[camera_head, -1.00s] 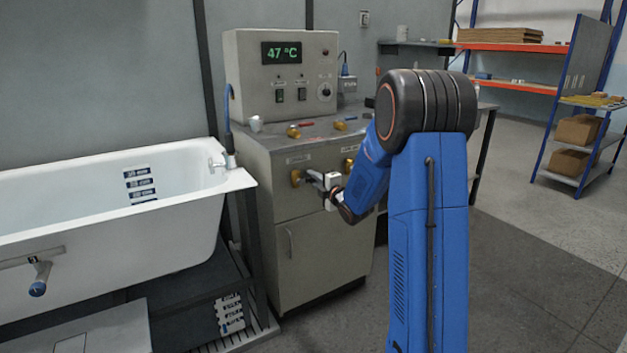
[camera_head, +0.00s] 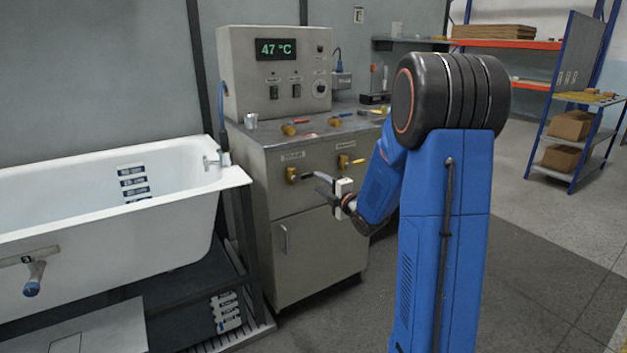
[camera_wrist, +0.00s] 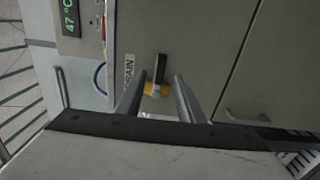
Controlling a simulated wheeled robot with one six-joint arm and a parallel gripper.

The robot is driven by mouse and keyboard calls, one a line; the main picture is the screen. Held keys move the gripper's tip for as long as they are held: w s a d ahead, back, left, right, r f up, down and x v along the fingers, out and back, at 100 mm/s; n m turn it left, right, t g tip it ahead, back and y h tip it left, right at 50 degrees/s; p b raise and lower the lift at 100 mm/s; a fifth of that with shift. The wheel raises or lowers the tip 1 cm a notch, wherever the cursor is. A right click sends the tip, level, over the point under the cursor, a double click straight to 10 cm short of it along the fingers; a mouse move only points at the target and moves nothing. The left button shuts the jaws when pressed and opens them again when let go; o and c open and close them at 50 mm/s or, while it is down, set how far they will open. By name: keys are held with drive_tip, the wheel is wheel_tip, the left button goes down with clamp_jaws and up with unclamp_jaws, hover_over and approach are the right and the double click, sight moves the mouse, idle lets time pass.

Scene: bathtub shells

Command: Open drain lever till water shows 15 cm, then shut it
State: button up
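The drain valve (camera_head: 292,175) sits on the cabinet's front, with its black lever (camera_head: 306,176) pointing right. In the wrist view its brass body (camera_wrist: 156,90) and black lever (camera_wrist: 160,67) show beside the DRAIN label (camera_wrist: 129,72). My gripper (camera_head: 324,187) is just in front and to the right of the valve. Its two fingers (camera_wrist: 158,95) are apart, with the valve seen between them and nothing held. The white bathtub (camera_head: 85,225) stands at left. Dark depth plates (camera_head: 134,182) show on its inner wall; their small figures and the water line cannot be read clearly.
A second valve with a yellow lever (camera_head: 351,162) is right of the drain valve. Brass valves with red (camera_head: 293,126) and orange (camera_head: 340,118) handles and a metal cup (camera_head: 250,121) are on the cabinet top. The display (camera_head: 277,49) reads 47 °C. The floor at right is clear.

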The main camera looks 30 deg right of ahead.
drive_tip(key=s, duration=0.8)
drive_tip(key=shift+s+d, duration=0.4)
drive_tip(key=shift+a+r, duration=0.1)
drive_tip(key=s+a+m+g, duration=0.4)
drive_tip(key=s+a+m, duration=0.2)
drive_tip(key=s, duration=0.6)
drive_tip(key=s+a+f+m+g+h, duration=0.1)
drive_tip(key=s+a+m+g, duration=0.3)
drive_tip(key=s, duration=0.8)
drive_tip(key=s+a+m+g, duration=0.5)
drive_tip(key=s+a+m, duration=0.3)
drive_tip(key=s, duration=0.5)
drive_tip(key=shift+a+f+m+h, duration=0.25)
drive_tip(key=shift+m+h, duration=0.05)
drive_tip(key=shift+m, duration=0.3)
drive_tip(key=shift+d, duration=0.1)
